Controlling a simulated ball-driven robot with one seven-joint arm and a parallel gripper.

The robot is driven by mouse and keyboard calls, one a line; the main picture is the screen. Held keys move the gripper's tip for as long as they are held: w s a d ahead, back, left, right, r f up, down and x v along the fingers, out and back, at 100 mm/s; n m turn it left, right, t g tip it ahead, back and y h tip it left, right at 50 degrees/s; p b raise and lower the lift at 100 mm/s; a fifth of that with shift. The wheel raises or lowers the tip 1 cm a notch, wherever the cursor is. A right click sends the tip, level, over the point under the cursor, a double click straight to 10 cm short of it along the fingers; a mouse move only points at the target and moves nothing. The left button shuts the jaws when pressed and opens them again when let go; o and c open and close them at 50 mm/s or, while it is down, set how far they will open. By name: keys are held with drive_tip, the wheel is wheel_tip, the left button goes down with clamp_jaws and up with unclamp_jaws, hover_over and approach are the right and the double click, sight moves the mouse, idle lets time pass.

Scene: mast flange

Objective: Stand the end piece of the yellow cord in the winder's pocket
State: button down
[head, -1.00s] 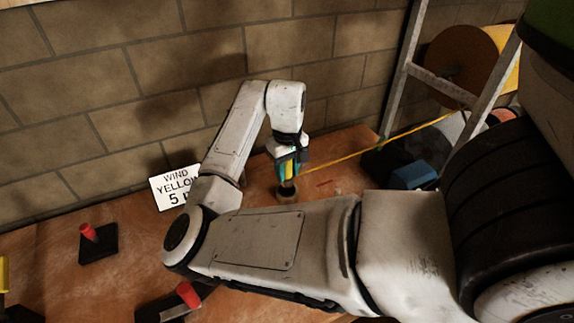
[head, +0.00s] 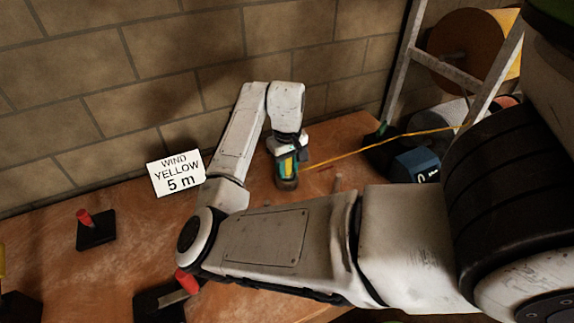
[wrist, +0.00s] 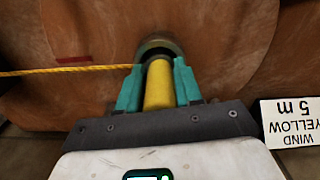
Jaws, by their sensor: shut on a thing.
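My gripper (head: 287,178) is shut on the yellow end piece (wrist: 159,86), with a teal finger on each side of it. In the wrist view my gripper (wrist: 158,85) holds the piece against a dark-rimmed round pocket (wrist: 155,43). The lower end of the piece is at the pocket's mouth; I cannot tell how deep it sits. The pocket also shows below the fingers in the head view (head: 287,185). The yellow cord (head: 385,144) runs taut from the gripper to the right, and leaves to the left in the wrist view (wrist: 65,71).
A white sign (head: 176,173) reads "WIND YELLOW 5 m". A blue box (head: 417,166) with a display stands by the rack (head: 420,75) with its spools. Red-handled black fixtures (head: 96,230) stand on the left of the bench. A brick wall closes the back.

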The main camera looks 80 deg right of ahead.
drive_tip(key=c, duration=0.7)
unclamp_jaws()
drive_tip(key=shift+o, duration=0.2)
wheel_tip(320, 180, up, 11)
drive_tip(key=shift+f, duration=0.1)
